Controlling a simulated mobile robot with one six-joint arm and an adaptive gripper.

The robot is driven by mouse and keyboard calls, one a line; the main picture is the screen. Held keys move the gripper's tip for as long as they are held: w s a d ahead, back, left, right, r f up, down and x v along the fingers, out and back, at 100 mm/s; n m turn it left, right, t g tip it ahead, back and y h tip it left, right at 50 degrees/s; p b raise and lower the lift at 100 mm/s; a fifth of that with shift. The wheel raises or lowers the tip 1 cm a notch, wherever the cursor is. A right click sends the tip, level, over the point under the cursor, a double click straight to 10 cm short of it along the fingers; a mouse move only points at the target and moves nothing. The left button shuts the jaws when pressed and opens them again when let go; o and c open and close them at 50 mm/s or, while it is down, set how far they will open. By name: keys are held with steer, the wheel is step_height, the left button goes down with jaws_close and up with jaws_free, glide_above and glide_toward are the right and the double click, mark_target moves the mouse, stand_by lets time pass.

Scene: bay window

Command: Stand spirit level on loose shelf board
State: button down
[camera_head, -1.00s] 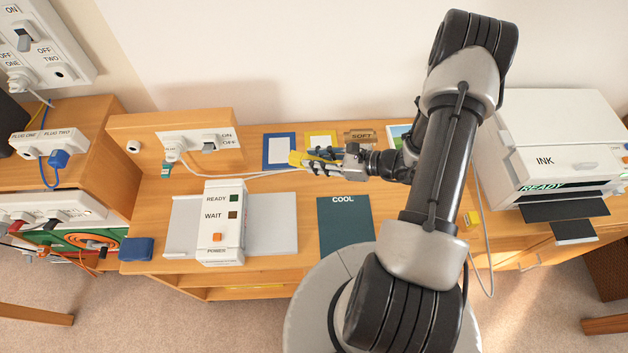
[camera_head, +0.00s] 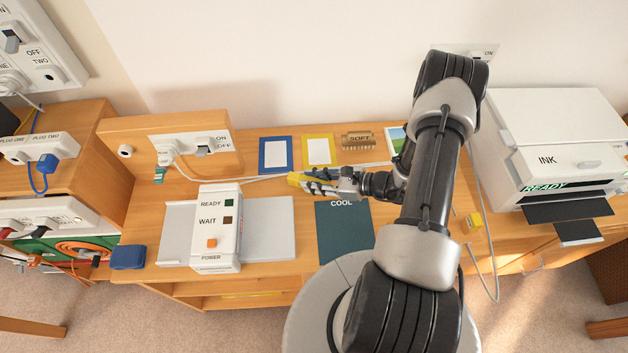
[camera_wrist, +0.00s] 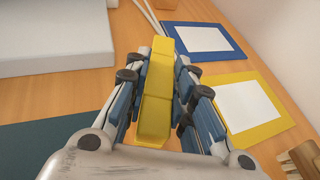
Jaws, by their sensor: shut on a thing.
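My gripper (camera_head: 305,183) is over the middle of the desk, just behind the dark COOL mat (camera_head: 345,240). It is shut on a long yellow block, which looks like the spirit level (camera_wrist: 155,85). In the wrist view the block lies lengthwise between the fingers, with its far end sticking out past them. In the head view only its yellow end (camera_head: 293,179) shows. I cannot tell for sure which surface is the loose shelf board; a lower wooden shelf (camera_head: 215,301) shows under the desk front.
A white READY/WAIT device (camera_head: 217,225) stands on a grey plate left of the mat. Blue (camera_head: 263,168) and yellow (camera_head: 307,150) frames and a SOFT brush (camera_head: 358,140) lie behind. A printer (camera_head: 560,135) and a small yellow block (camera_head: 473,222) are at right.

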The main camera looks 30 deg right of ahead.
steer(key=c, duration=1.4)
jaws_free()
steer(key=shift+f, duration=0.1)
steer(key=shift+o, duration=0.2)
